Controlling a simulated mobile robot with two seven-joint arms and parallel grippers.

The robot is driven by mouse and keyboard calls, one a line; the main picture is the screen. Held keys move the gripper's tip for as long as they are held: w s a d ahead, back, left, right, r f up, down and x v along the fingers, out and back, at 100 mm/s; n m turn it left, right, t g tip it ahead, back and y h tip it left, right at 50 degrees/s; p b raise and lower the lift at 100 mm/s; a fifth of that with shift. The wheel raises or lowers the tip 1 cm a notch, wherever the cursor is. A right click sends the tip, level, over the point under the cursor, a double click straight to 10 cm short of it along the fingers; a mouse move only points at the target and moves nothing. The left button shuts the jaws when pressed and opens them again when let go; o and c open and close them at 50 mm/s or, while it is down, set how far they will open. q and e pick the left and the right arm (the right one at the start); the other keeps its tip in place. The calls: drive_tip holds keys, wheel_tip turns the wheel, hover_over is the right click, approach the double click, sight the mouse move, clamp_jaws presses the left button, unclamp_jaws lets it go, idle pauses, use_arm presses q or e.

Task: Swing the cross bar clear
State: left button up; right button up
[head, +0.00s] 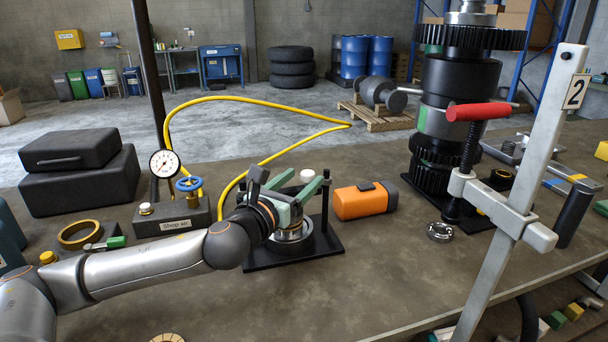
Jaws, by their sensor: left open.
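The cross bar (311,188) is a grey-green bar across the top of a small press-like stand with a black base plate (325,249) and a thin black post (325,205). A pale round knob (307,175) shows by the bar. A round metal part (291,246) sits in a dark ring on the base plate. My left gripper (288,214) is open at the near left side of the bar, over the metal part. Its wrist hides the bar's left end, and I cannot tell whether it touches the bar. My right gripper is out of view.
The Shop air block (172,222) with gauge and yellow hose stands left of the stand. An orange-black case (366,201) is close right. A dark gear stack (455,105) and a bar clamp (518,205) stand further right. The bench front is mostly clear.

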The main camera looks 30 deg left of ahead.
use_arm(q)
drive_tip(key=shift+w, duration=0.8)
clamp_jaws()
idle(1.0)
